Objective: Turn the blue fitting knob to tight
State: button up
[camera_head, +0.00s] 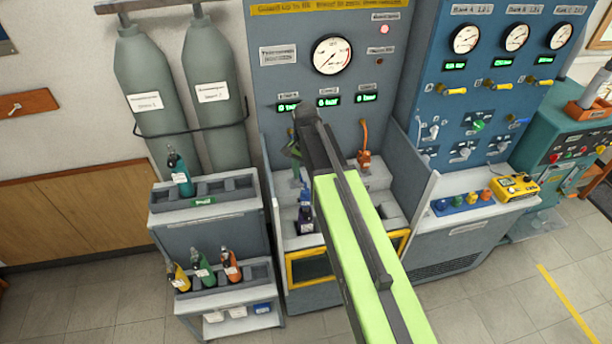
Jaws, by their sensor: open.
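My arm reaches up across the grey test bench (276,80), and my gripper (304,122) is at its far end, small and dark, in front of the row of green displays. The jaws are open, and I see nothing held between them. A small blue part (305,195) shows just left of my arm, above a dark blue bottle (305,220) standing in the bench. It may be the blue fitting knob, but its shape and setting are too small to tell. My gripper is above it in the picture. My arm hides the middle of the bench.
An orange fitting (364,159) stands right of my arm. A grey rack (170,205) with small bottles is at the left, below two large cylinders (150,85). A blue gauge panel (440,75) with knobs stands at the right. Grey bench walls flank the bay.

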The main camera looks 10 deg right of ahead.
notch_tip(320, 180, up, 11)
jog(key=p, duration=0.9)
jog(key=b, duration=0.8)
send_over(306, 192)
notch_tip(306, 192, down, 8)
jog(key=s+f+b, duration=0.3)
jog(key=f+b, duration=0.4)
jog(key=s+f+n+b, duration=0.7)
jog(key=s+n, duration=0.1)
jog(key=s, duration=0.1)
jog(key=shift+s+f+n, duration=0.25)
jog(key=shift+s+n, duration=0.05)
jog(key=shift+s, duration=0.05)
jog(key=shift+a, duration=0.1)
jog(key=shift+c, duration=0.3)
